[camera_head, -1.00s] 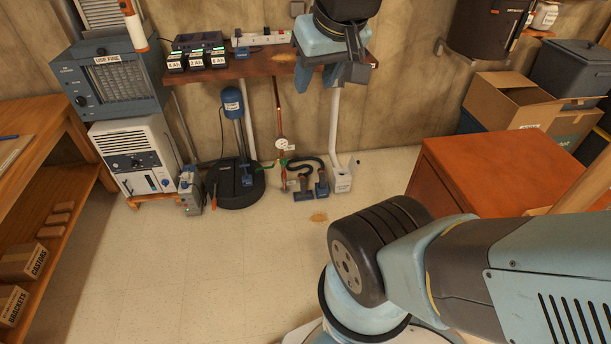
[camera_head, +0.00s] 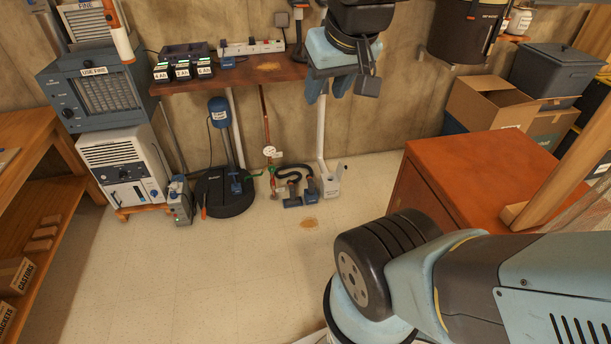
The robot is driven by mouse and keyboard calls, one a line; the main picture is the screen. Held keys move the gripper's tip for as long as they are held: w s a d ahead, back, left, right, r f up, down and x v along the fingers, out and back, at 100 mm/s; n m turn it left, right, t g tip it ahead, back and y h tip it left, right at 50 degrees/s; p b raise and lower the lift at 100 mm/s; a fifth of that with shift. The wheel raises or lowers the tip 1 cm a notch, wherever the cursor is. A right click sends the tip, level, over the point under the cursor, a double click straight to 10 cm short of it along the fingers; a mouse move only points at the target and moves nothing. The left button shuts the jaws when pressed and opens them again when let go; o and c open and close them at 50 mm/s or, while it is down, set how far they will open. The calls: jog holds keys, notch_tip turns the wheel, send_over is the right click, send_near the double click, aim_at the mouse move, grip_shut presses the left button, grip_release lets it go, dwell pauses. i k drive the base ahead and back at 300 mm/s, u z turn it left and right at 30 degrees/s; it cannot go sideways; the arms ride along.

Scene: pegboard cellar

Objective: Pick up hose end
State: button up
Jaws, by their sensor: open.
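A short black hose (camera_head: 289,176) lies curled on the floor by the back wall, below the wooden shelf. A dark blue fitting (camera_head: 292,201) is at its lower left, and another blue fitting (camera_head: 312,187) is at its right. Small size makes it hard to tell which is the hose end.
A copper pipe with a valve (camera_head: 269,152) stands left of the hose, and a white pipe (camera_head: 321,135) stands to its right. A blue pump on a black base (camera_head: 225,196) is farther left. A wooden cabinet (camera_head: 470,180) stands at right.

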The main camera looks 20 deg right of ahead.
aim_at(311, 182)
jog(key=i, duration=0.85)
jog(key=u, duration=0.05)
